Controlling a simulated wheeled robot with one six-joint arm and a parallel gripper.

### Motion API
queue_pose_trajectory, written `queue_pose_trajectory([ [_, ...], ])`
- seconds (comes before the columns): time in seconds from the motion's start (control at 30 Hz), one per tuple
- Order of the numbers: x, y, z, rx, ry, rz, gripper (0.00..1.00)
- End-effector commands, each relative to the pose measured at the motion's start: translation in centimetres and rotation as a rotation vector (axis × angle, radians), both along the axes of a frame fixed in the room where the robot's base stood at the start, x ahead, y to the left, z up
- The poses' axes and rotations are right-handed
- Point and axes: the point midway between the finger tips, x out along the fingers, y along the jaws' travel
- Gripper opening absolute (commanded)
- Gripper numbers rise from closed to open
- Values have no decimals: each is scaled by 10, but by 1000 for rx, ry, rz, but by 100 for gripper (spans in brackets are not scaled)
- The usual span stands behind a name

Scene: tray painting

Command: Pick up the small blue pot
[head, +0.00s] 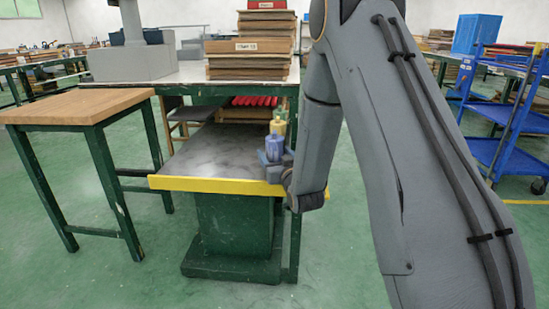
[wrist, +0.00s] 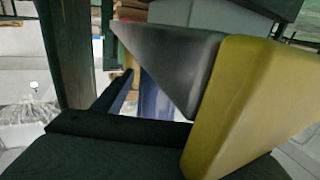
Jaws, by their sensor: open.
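The small blue pot (head: 274,147) stands at the right front of the grey tray top, close to its yellow front edge. A yellow pot (head: 277,127) and a blue-green one (head: 281,113) stand behind it. My gripper (head: 277,168) is open, low in front of the blue pot at the tray's right front corner. It hides the pot's lower part. I cannot tell whether they touch. In the wrist view a blue surface (wrist: 155,98), probably this pot, shows behind the dark parts of my gripper and is partly hidden.
The grey tray top (head: 205,150) has a raised yellow front edge (head: 215,185), large and close in the wrist view (wrist: 240,95). Its left part is clear. A wooden-topped table (head: 80,105) stands left. Stacked boards (head: 255,60) lie on the bench behind. A blue trolley (head: 497,110) stands right.

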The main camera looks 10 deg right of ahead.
Motion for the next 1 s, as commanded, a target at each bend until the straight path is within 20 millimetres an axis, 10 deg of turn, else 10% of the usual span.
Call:
queue_pose_trajectory([
  [0.27,0,0,0,0,0,0,32],
  [1.0,-1,0,44,-1,-5,0,32],
])
